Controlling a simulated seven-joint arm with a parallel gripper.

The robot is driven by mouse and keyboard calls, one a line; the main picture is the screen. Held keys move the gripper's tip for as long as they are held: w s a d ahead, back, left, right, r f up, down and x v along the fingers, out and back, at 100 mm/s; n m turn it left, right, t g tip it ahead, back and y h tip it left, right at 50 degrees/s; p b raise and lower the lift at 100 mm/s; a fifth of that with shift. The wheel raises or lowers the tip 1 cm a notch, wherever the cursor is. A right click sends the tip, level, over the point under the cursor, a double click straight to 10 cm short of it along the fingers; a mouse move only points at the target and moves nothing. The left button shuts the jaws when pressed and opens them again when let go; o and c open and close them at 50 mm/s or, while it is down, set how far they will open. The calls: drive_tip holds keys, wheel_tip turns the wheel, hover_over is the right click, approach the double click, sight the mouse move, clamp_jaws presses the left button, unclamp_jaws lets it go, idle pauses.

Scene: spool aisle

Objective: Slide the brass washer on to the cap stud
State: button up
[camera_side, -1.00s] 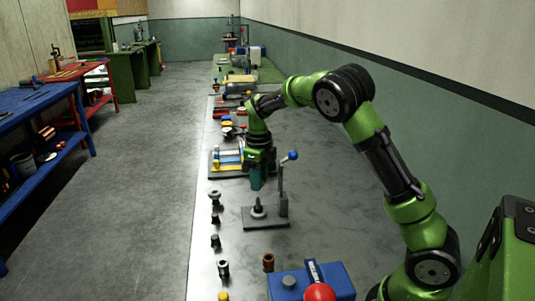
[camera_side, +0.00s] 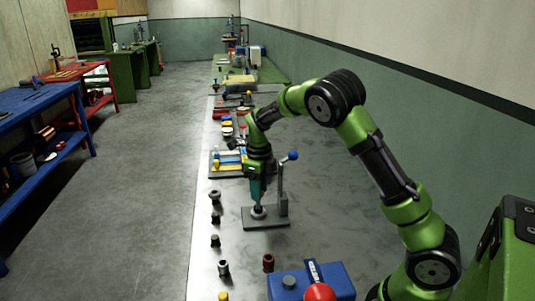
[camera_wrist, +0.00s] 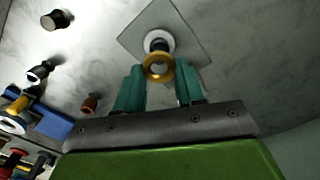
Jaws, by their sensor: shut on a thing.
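The brass washer (camera_wrist: 159,76) is a gold ring held between the teal fingertips of my gripper (camera_wrist: 159,66) in the wrist view. My gripper also shows in the side view (camera_side: 258,199), pointing down just above the stud. The cap stud (camera_wrist: 158,44) is dark with a pale round collar, and stands on a grey square plate. In the wrist view the washer overlaps the near edge of the collar. In the side view the stud's base (camera_side: 258,212) shows under my fingers; its top and the washer are hidden. I cannot tell whether the washer is around the stud.
A lever post with a blue knob (camera_side: 292,155) stands on the plate (camera_side: 265,224), close right of my gripper. Several small dark fittings (camera_side: 215,240) line the bench's left edge. A blue box (camera_side: 335,278) with a red knob stands in front. The bench right of the plate is clear.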

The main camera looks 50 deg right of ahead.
drive_tip(key=shift+f, duration=1.95)
drive_tip(key=o, duration=1.1)
wheel_tip(320, 180, up, 17)
drive_tip(key=shift+f, duration=0.1)
